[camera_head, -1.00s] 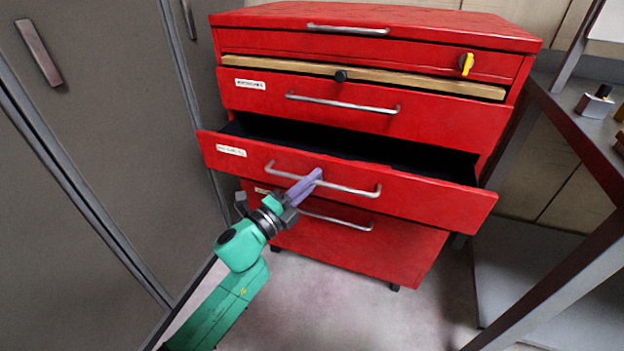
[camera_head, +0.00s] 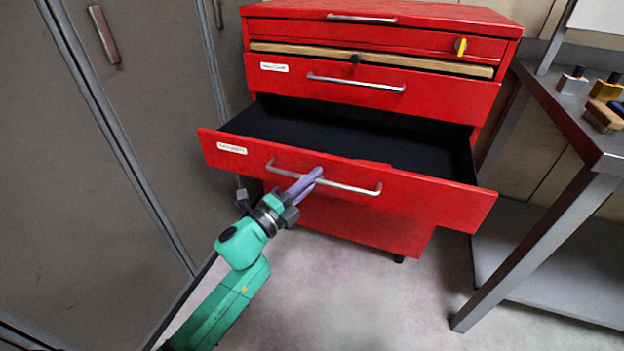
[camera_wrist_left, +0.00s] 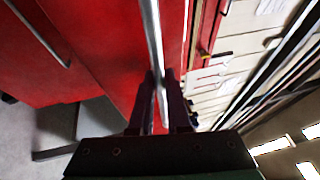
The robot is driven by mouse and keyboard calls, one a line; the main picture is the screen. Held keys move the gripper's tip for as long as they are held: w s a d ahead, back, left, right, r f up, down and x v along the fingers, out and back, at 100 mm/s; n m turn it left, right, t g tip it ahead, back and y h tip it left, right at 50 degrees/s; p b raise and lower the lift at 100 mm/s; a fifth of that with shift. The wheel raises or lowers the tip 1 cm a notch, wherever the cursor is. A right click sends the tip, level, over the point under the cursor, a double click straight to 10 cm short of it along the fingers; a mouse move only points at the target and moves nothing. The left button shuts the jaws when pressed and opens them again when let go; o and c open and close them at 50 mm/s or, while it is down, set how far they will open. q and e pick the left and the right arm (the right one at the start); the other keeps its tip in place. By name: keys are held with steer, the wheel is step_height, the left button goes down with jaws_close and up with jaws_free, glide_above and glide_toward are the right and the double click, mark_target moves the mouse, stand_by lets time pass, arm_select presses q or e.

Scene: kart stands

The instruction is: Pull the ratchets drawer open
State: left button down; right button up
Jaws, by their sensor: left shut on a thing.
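The open drawer (camera_head: 430,198) is the third red front down in the head view. It stands well out of the cabinet and its dark inside looks empty. Its label (camera_head: 232,149) is too small to read, so I cannot tell if it says ratchets. My left gripper (camera_head: 306,183) is shut on the drawer's silver bar handle (camera_head: 347,187), left of the handle's middle. In the left wrist view the handle (camera_wrist_left: 153,35) runs between the two dark fingers (camera_wrist_left: 161,88). My right gripper is not in view.
The red cabinet (camera_head: 420,12) has other drawers above, one with a handle (camera_head: 355,81), and a yellow key (camera_head: 461,47) at the top right. Grey lockers (camera_head: 110,150) stand left. A metal bench (camera_head: 560,110) with small tools stands right. Floor in front is clear.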

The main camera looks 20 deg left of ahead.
arm_select(q)
steer(key=c, duration=1.2)
jaws_free()
steer(key=shift+o, duration=0.2)
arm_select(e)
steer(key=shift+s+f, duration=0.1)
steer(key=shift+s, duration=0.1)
arm_select(q)
steer(key=shift+s+a+f, duration=0.1)
steer(key=shift+s, duration=0.05)
steer(key=v, duration=1.4)
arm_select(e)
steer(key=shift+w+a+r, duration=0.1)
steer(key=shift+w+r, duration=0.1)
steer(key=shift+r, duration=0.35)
arm_select(q)
steer(key=shift+s, duration=0.1)
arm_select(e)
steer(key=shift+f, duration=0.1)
